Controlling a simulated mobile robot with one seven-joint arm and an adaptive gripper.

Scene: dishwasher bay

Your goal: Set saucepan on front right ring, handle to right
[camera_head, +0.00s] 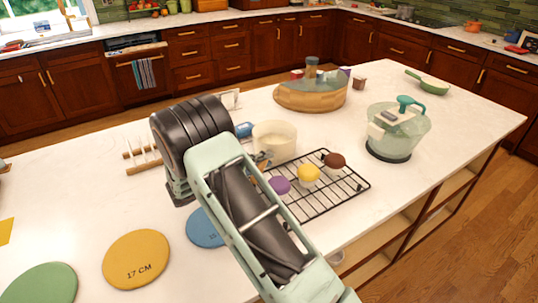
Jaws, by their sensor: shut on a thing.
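A round cream pot (275,138), likely the saucepan, is at the middle of the island, behind the wire rack. My gripper (263,160) is at its near left side, shut on it, partly hidden by my arm. A blue piece (243,130) shows just left of the pot; I cannot tell if it is its handle. Whether the pot touches the counter is unclear. A dark hob (428,20) lies on the far back counter at the upper right; its separate rings are too small to make out.
A black wire rack (345,199) holds purple, yellow and brown-topped cupcakes. Flat discs, green (40,284), yellow (136,259) and blue (205,229), lie at the left front.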

